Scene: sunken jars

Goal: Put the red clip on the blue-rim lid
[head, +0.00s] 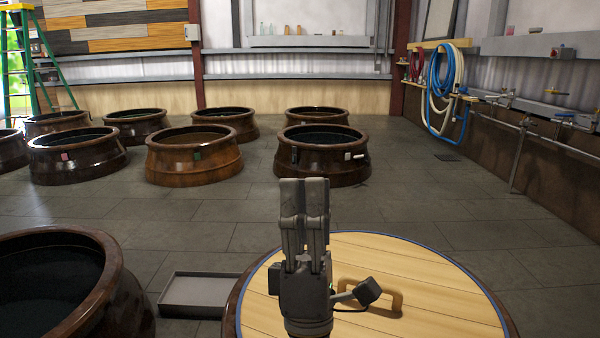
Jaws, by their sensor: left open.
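The blue-rim lid (440,285) is a round pale wooden lid with a blue edge and a wooden handle (394,302). It covers a brown jar at the front right of centre. My left gripper (304,184) is over the left part of the lid in the picture, fingers pointing up and away. It is open, with a narrow gap and nothing visible between the fingers. My right gripper is not in view.
An open jar (120,290) stands at the front left. A grey tray (190,310) lies on the floor between it and the lidded jar. Several open jars stand behind; one has a green piece (197,155), another a white piece (348,156). The tiled floor at right is clear.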

